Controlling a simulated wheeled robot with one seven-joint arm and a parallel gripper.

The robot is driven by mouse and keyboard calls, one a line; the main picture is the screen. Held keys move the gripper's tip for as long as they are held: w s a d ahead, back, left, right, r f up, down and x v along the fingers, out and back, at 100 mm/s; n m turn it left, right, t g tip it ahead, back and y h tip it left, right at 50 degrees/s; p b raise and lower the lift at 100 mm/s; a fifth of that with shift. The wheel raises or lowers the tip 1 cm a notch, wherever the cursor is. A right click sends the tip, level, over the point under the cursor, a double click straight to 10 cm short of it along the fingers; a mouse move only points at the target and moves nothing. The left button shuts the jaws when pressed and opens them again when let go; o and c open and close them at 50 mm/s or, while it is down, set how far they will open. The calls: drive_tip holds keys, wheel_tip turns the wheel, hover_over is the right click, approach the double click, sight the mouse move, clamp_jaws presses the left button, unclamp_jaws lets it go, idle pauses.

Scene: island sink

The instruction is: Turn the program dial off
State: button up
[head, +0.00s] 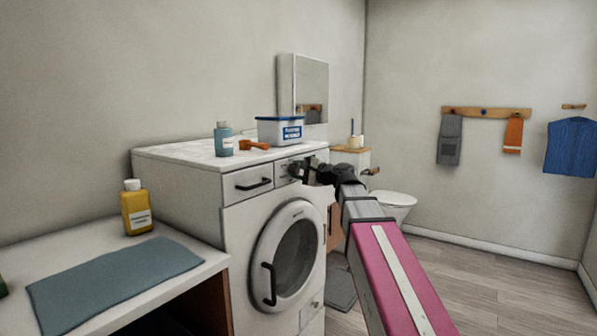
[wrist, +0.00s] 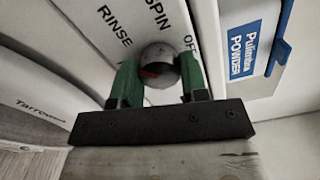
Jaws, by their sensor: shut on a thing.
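The program dial (wrist: 159,66) is a round grey knob with a red mark on the washing machine's (head: 238,225) front panel. In the wrist view, RINSE, SPIN and OFF are printed around it. The red mark lies on the left part of the knob, away from OFF at the right; its exact setting is hard to tell. My gripper (wrist: 160,80) has its two green fingers on either side of the dial and is shut on it. In the head view, my gripper (head: 302,170) is at the panel's upper right and largely hides the dial.
A blue-and-white powder box (head: 281,131), an orange scoop (head: 253,145) and a blue bottle (head: 223,139) stand on the machine top. The drawer handle (head: 254,184) and door handle (head: 269,285) stick out at the front. The floor at right is clear.

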drive_tip(key=n, duration=0.4)
drive_tip(key=shift+n, duration=0.3)
drive_tip(key=n, duration=1.1)
drive_tip(key=shift+s, duration=0.1)
drive_tip(key=n, duration=1.5)
drive_tip(key=shift+f, duration=0.1)
drive_tip(key=n, duration=0.5)
drive_tip(key=shift+n, duration=0.4)
drive_tip(key=n, duration=0.4)
drive_tip(key=shift+n, duration=0.3)
